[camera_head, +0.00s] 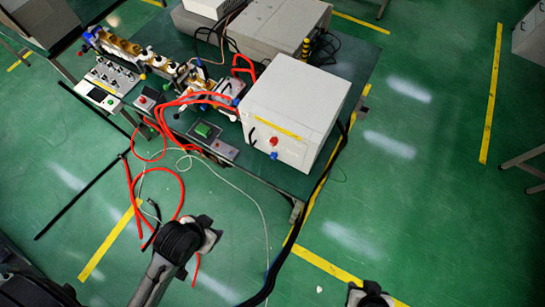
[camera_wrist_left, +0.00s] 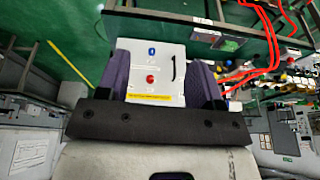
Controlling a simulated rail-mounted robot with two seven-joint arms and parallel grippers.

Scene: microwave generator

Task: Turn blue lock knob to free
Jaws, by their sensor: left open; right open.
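The blue lock knob (camera_head: 273,155) is on the front face of a white box (camera_head: 297,100), just below a red knob (camera_head: 273,141). In the left wrist view, which looks upside down, the blue knob (camera_wrist_left: 152,51) is a small upright oval above the red knob (camera_wrist_left: 150,79). My left gripper (camera_head: 208,238) is in front of and below the box. Its two dark fingers are spread in the wrist view (camera_wrist_left: 160,88), with the box face framed between them and nothing held. My right gripper (camera_head: 370,293) is at the bottom edge, partly cut off, open and apart from the box.
The box stands at the right of a dark green table (camera_head: 345,55). A black handle (camera_wrist_left: 173,69) is on the box face. Black cable runs down the table's right side.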

